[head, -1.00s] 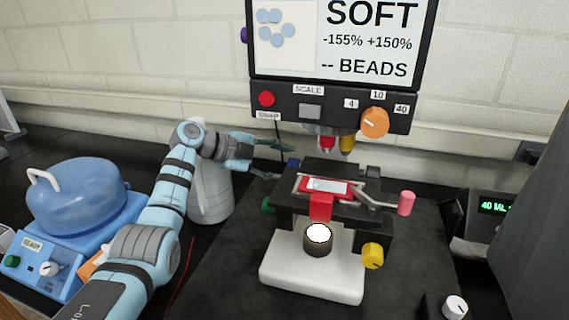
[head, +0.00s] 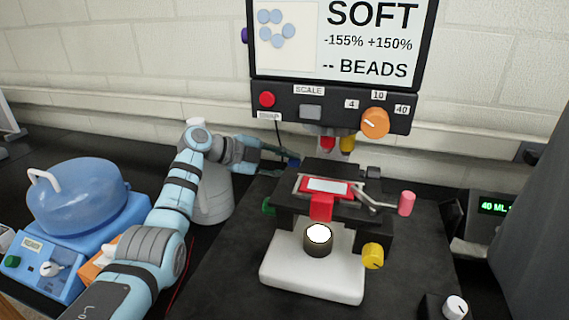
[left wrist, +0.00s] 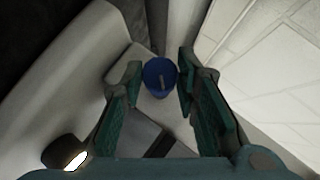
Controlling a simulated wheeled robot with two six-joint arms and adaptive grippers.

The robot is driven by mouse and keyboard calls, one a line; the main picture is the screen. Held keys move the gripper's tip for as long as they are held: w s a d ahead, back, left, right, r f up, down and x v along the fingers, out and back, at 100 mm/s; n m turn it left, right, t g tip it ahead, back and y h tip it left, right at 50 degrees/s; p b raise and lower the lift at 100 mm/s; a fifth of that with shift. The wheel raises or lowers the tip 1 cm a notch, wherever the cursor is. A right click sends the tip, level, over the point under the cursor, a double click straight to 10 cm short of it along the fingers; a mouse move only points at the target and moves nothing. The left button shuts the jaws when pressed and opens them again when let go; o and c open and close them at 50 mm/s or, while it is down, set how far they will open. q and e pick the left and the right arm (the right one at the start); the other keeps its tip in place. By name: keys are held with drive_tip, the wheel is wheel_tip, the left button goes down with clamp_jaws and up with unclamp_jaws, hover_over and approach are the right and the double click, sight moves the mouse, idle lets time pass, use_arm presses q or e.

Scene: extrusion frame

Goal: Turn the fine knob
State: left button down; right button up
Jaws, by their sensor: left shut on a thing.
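In the head view my left gripper (head: 278,160) reaches in from the left behind the microscope stage (head: 290,195), and the knob is mostly hidden there. A yellow knob (head: 373,256) is at the microscope's lower right and a green knob (head: 268,206) at its left. No label shows which knob is the fine one. My right gripper is not in view.
The screen (head: 375,40) above reads SOFT, -155% +150% and -- BEADS. A red slide holder (head: 322,205) lies on the stage, with a pink-handled lever (head: 406,203) at its right. A blue domed device (head: 78,198) stands at the left.

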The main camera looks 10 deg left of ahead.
use_arm(q)
drive_tip(key=shift+f, duration=0.1)
drive_tip(key=shift+s+f+m+t+h+b, duration=0.1)
drive_tip(key=shift+f+m+t+h+b, duration=0.05)
drive_tip(key=shift+m+t+h+b, duration=0.7)
drive_tip(key=shift+f+m+t+h+b, duration=0.15)
drive_tip(key=shift+m+t+h+b, duration=0.4)
drive_tip(key=shift+m+t, duration=0.55)
drive_tip(key=c, duration=1.2)
unclamp_jaws()
drive_tip(key=shift+c, duration=0.2)
drive_tip(key=shift+r, duration=0.15)
